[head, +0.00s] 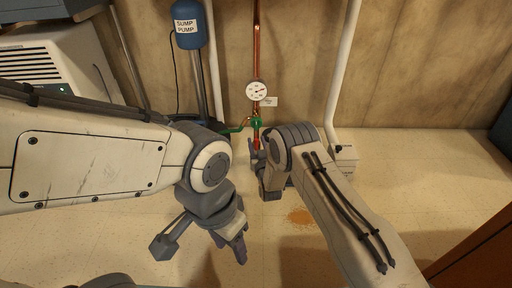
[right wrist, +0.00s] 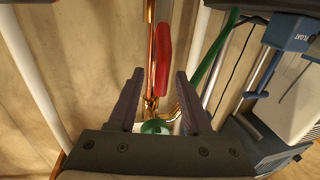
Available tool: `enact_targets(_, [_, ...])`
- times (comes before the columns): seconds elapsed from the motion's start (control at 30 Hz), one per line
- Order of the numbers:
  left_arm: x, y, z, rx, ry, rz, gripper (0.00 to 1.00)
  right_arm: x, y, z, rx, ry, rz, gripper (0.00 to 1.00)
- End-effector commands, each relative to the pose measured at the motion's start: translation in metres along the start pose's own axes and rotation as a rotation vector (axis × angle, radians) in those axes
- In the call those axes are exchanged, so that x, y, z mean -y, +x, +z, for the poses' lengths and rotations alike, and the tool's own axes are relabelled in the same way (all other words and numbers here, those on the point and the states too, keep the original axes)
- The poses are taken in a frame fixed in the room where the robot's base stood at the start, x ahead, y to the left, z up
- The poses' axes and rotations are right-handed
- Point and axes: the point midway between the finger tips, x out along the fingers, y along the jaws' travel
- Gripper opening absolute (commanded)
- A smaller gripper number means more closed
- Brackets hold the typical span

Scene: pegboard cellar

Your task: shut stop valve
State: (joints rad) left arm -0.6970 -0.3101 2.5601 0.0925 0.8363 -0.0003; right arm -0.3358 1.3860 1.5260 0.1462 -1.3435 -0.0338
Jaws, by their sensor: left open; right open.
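A copper pipe (head: 257,55) runs down the wall to a green valve body (head: 256,122), with a red lever (head: 256,142) below it, partly hidden by my right gripper (head: 257,160). In the right wrist view, the red lever (right wrist: 163,55) shows between the open fingers of my right gripper (right wrist: 158,75); I cannot tell whether they touch it. The green valve body (right wrist: 155,127) shows low between the fingers. A green lever (right wrist: 213,65) slants off to the right, outside the fingers. My left gripper (head: 232,246) is open and empty over the floor, away from the valve.
A round gauge (head: 256,91) with a paper tag (head: 270,101) sits on the pipe above the valve. A blue sump pump (head: 189,25) and a white appliance (head: 65,62) stand left. A white pipe (head: 342,75) stands right. A brown stain (head: 300,216) marks the open floor.

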Motion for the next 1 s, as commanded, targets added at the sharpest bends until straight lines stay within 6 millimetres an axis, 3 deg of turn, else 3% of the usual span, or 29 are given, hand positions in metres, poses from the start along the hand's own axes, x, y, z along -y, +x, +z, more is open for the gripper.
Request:
enact_targets(0.3, [0.0002, 0.0021, 0.0001, 0.0, 0.0, 0.0, 0.5, 0.0028, 0.0048, -0.0011, 0.0, 0.0, -0.003, 0.5])
enact_targets(0.33, [0.0002, 0.0021, 0.0001, 0.0, 0.0, 0.0, 0.5, 0.0028, 0.0047, -0.0011, 0.0, 0.0, -0.003, 0.46])
enact_targets(0.43, [0.0002, 0.0021, 0.0001, 0.0, 0.0, 0.0, 0.5, 0.0028, 0.0046, -0.0009, 0.0, 0.0, -0.003, 0.08])
enact_targets(0.47, [0.0002, 0.0021, 0.0001, 0.0, 0.0, 0.0, 0.5, 0.0028, 0.0046, -0.0009, 0.0, 0.0, -0.003, 0.0])
enact_targets(1.0, [0.0001, 0.0022, 0.0001, 0.0, 0.0, 0.0, 0.5, 0.0029, 0.0041, -0.0002, 0.001, 0.0, -0.003, 0.0])
